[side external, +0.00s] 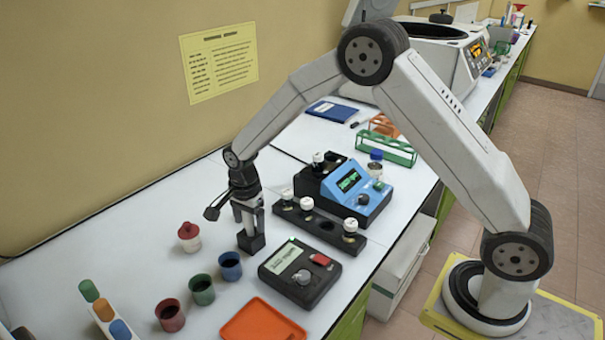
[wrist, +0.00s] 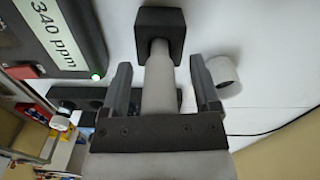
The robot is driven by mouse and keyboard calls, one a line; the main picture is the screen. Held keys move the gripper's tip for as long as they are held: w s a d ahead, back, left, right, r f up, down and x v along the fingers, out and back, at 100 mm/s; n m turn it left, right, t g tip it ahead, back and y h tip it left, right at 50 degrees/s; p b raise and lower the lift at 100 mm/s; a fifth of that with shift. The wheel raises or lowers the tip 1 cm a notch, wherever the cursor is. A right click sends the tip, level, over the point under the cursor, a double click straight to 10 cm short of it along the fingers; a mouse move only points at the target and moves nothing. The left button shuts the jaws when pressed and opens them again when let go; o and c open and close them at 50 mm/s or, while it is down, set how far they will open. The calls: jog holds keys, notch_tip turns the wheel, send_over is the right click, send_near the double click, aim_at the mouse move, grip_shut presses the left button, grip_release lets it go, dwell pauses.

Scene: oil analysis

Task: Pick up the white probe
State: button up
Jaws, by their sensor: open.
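The white probe (wrist: 158,85) stands with one end in a square black holder (wrist: 172,17). In the wrist view it lies between the two fingers of my gripper (wrist: 160,64), with a visible gap on each side. My gripper is open and around the probe, not clamped on it. In the side view my gripper (side external: 247,222) points down just above the black holder (side external: 251,242). The probe is mostly hidden there by the fingers.
A black meter (side external: 300,272) stands right of the holder, its screen reading 340 ppm in the wrist view. A black rack (side external: 325,228) with white-capped vials is behind it.

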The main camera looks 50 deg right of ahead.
jog(key=shift+c, duration=0.2)
grip_shut()
jog(key=shift+r, duration=0.1)
jog(key=shift+r, duration=4.95)
jog(key=w+d+f, duration=0.1)
jog(key=w+d, duration=0.5)
jog(key=w, duration=0.3)
jog(key=shift+w+d+f, duration=0.2)
jog(key=shift+w, duration=0.15)
